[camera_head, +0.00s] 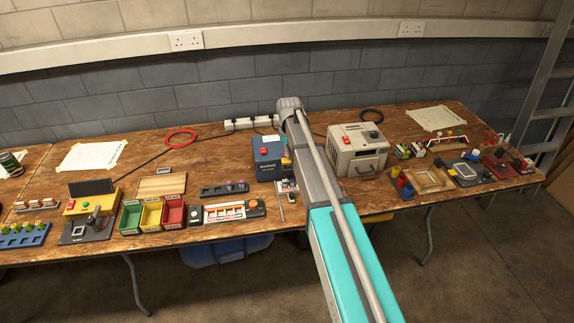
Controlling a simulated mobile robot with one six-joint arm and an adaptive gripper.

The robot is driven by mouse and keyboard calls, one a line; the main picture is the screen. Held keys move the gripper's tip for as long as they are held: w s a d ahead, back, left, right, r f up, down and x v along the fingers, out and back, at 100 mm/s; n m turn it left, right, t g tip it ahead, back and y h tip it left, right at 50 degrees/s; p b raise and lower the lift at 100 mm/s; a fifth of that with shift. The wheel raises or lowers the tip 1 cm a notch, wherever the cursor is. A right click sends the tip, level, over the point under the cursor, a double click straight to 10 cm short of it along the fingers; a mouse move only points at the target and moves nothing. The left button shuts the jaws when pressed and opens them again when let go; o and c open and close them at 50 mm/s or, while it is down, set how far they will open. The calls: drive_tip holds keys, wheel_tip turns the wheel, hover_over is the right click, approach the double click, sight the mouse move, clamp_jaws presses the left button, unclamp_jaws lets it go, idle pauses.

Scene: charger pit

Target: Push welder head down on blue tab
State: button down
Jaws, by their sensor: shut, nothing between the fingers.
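A dark blue box unit (266,166) with lettering on its front and a red spot on top stands mid-bench, just left of my arm. It looks like the welder. A small yellow-orange part shows at its right side, against my arm. I cannot make out the welder head or the blue tab. My arm reaches up over the bench and hides this area's right side. My gripper is not visible, hidden by the arm.
Left of the blue unit are a dark rack (224,189), a white-and-orange strip (226,212), and green, yellow and red bins (151,214). Right of my arm stands a beige unit (357,151). A wooden tray (427,181) is farther right. A power strip (251,123) lies behind.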

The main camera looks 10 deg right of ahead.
sight(289, 159)
drive_tip(key=shift+f+b, duration=0.9)
drive_tip(key=shift+f, duration=0.15)
drive_tip(key=shift+f+b, duration=0.65)
drive_tip(key=shift+b, duration=0.05)
drive_tip(key=shift+r, duration=0.1)
idle(0.6)
drive_tip(key=shift+r+p, duration=3.5)
drive_tip(key=shift+p, duration=0.1)
drive_tip(key=shift+s, duration=0.1)
drive_tip(key=s+m, duration=0.6)
drive_tip(key=s, duration=2.3)
drive_tip(key=shift+a, duration=0.15)
